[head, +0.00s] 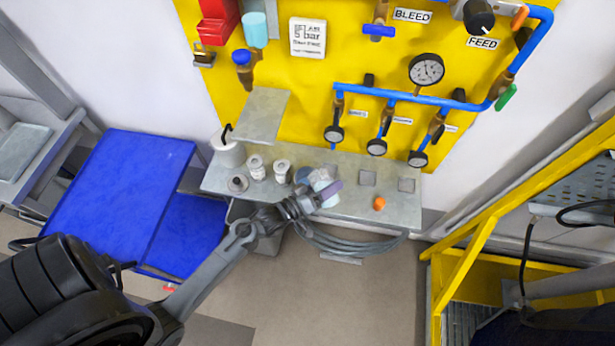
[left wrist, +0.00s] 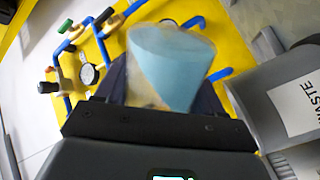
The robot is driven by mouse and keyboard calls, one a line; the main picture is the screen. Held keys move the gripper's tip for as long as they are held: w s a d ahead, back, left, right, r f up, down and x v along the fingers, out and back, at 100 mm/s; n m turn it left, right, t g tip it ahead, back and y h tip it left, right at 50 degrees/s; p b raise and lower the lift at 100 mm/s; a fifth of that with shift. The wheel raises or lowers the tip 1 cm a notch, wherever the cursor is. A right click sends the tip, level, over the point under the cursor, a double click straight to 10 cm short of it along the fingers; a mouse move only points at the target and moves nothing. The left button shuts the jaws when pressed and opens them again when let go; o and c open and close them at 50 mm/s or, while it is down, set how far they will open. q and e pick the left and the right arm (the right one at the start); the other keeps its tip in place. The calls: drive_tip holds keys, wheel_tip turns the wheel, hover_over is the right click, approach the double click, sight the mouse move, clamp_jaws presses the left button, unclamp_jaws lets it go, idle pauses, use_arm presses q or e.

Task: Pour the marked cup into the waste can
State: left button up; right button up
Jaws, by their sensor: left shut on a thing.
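My left gripper (head: 318,195) is shut on a translucent cup (head: 322,178) at the front edge of the grey shelf. In the left wrist view the cup (left wrist: 168,65) sits between the dark fingers of the gripper (left wrist: 165,95), with pale blue content slanting across it, so it looks tilted. I cannot make out a mark on it. The grey waste can (left wrist: 250,95), labelled WASTE, stands to the right of the cup in the left wrist view, apart from it. In the head view the can (head: 272,246) is mostly hidden by my left arm, below the shelf. My right gripper is not in view.
The grey shelf (head: 222,183) holds a white canister (head: 228,152), small white jars (head: 256,167) and an orange piece (head: 379,204). A coiled hose (head: 350,245) hangs below it. Blue pipes and gauges (head: 427,70) are behind. A yellow railing (head: 500,205) stands right.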

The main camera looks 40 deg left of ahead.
use_arm(q)
drive_tip(key=shift+f+n, duration=0.2)
drive_tip(key=shift+n, duration=0.2)
drive_tip(key=shift+f+n+b, duration=0.15)
drive_tip(key=shift+n+b, duration=0.25)
drive_tip(key=shift+b, duration=0.1)
drive_tip(key=shift+r+n, duration=0.25)
drive_tip(key=shift+n, duration=0.25)
drive_tip(key=shift+r+n, duration=0.25)
drive_tip(key=shift+n, duration=0.15)
idle(0.5)
drive_tip(key=shift+r+n, duration=0.3)
drive_tip(key=shift+n, duration=0.4)
drive_tip(key=shift+r, duration=0.1)
idle(0.6)
drive_tip(key=shift+a+n+p, duration=0.4)
drive_tip(key=shift+n+p, duration=0.05)
drive_tip(key=shift+n, duration=0.15)
drive_tip(key=shift+w+a+f+n+p, duration=0.15)
drive_tip(key=shift+a+f+n+p, duration=0.2)
drive_tip(key=shift+n, duration=0.05)
idle(0.7)
drive_tip(key=shift+a+r+n+p, duration=0.1)
drive_tip(key=shift+r+n+p, duration=0.1)
drive_tip(key=shift+n+p, duration=0.3)
